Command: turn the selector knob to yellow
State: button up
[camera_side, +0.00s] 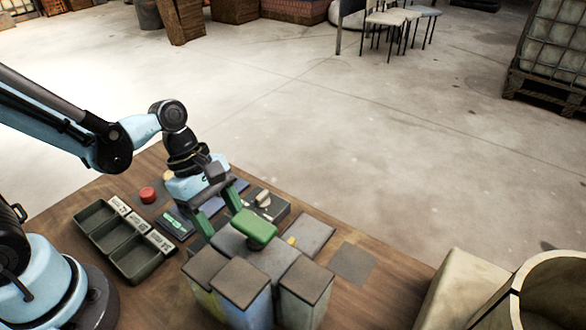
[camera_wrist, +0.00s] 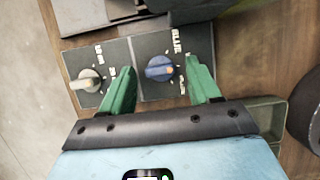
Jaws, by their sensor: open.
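A round blue knob (camera_wrist: 158,68) with an orange mark sits on a dark panel (camera_wrist: 150,42) in the wrist view. Pale lettering stands around it; one word looks like BLUE, the others are too small or partly hidden. My gripper (camera_wrist: 160,72) is open, with one green finger on each side of the blue knob; contact cannot be told. A pale grey knob (camera_wrist: 87,80) on a second lettered panel lies left of the left finger. In the side view my gripper (camera_side: 218,210) points down over the panels, and the blue knob cannot be made out there.
A dark tray with compartments (camera_side: 98,236) stands left of my gripper, with a red round piece (camera_side: 148,195) behind it. Several box-like blocks (camera_side: 240,282) and a green rounded piece (camera_side: 254,229) stand close in front. The wooden table (camera_side: 385,290) has bare room at right.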

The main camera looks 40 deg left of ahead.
jog(key=shift+c, duration=0.2)
jog(key=c, duration=1)
jog(key=m, duration=0.2)
jog(key=m+g, duration=0.1)
jog(key=m, duration=0.1)
jog(key=m+g, duration=0.1)
jog(key=shift+w+m, duration=0.25)
jog(key=shift+m, duration=0.15)
jog(key=m+g+y, duration=0.1)
jog(key=m, duration=0.2)
jog(key=m+y, duration=0.1)
jog(key=m, duration=0.1)
jog(key=shift+w+d+m+g, duration=0.15)
jog(key=shift+d+m+g, duration=0.05)
jog(key=shift+m+g, duration=0.2)
jog(key=shift+m, duration=0.3)
jog(key=o, duration=1)
jog(key=shift+o, duration=0.2)
